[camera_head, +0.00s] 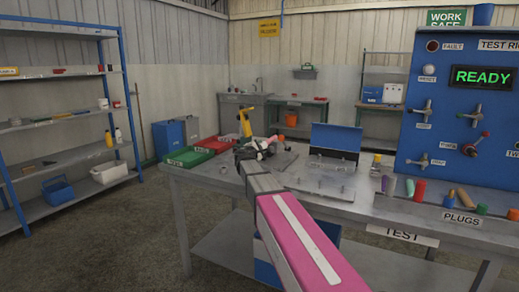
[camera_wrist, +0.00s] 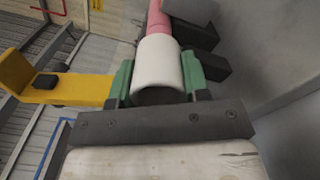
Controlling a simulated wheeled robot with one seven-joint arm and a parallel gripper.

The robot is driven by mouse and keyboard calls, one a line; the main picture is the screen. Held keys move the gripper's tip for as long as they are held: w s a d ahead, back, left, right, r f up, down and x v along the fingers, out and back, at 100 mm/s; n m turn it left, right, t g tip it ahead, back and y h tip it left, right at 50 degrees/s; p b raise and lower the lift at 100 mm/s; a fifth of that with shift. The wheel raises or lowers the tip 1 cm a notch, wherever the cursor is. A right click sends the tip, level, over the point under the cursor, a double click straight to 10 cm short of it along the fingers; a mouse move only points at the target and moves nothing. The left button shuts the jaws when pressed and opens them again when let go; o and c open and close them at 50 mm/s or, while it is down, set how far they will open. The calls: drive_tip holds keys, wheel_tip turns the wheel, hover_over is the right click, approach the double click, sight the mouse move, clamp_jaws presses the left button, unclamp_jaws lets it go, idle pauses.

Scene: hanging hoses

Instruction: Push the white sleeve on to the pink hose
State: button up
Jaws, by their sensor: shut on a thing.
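My gripper (camera_wrist: 158,84) is shut on the white sleeve (camera_wrist: 158,62), with a green finger on each side of it. The sleeve's open near end faces the wrist camera. The pink hose (camera_wrist: 158,22) lies in line just beyond the sleeve's far end. They look touching or overlapping, but I cannot tell how far the hose is inside. In the head view my gripper (camera_head: 257,153) is small, over the bench's left part, and the sleeve and hose are hard to make out there.
A dark fixture (camera_wrist: 201,63) stands close behind and right of the hose. A yellow tool (camera_wrist: 65,88) is at left, also seen in the head view (camera_head: 246,124). The grey bench (camera_head: 335,209) holds red and green trays, a blue box (camera_head: 335,139) and coloured plugs at right.

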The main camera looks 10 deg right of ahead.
drive_tip(key=shift+w+d+r, duration=0.2)
drive_tip(key=shift+w+d, duration=0.1)
drive_tip(key=shift+w, duration=0.3)
drive_tip(key=shift+w+d+r, duration=0.15)
drive_tip(key=shift+w+d, duration=0.1)
drive_tip(key=shift+w, duration=0.35)
drive_tip(key=shift+r, duration=0.1)
drive_tip(key=shift+c, duration=0.4)
drive_tip(key=shift+s+a, duration=0.25)
drive_tip(key=shift+s, duration=0.4)
drive_tip(key=shift+s+a+f, duration=0.15)
drive_tip(key=shift+s+a, duration=0.05)
drive_tip(key=shift+s, duration=0.2)
drive_tip(key=shift+s+a+f, duration=0.15)
drive_tip(key=shift+s+a, duration=0.05)
drive_tip(key=shift+s, duration=0.2)
drive_tip(key=shift+v, duration=1.5)
drive_tip(key=shift+f, duration=0.15)
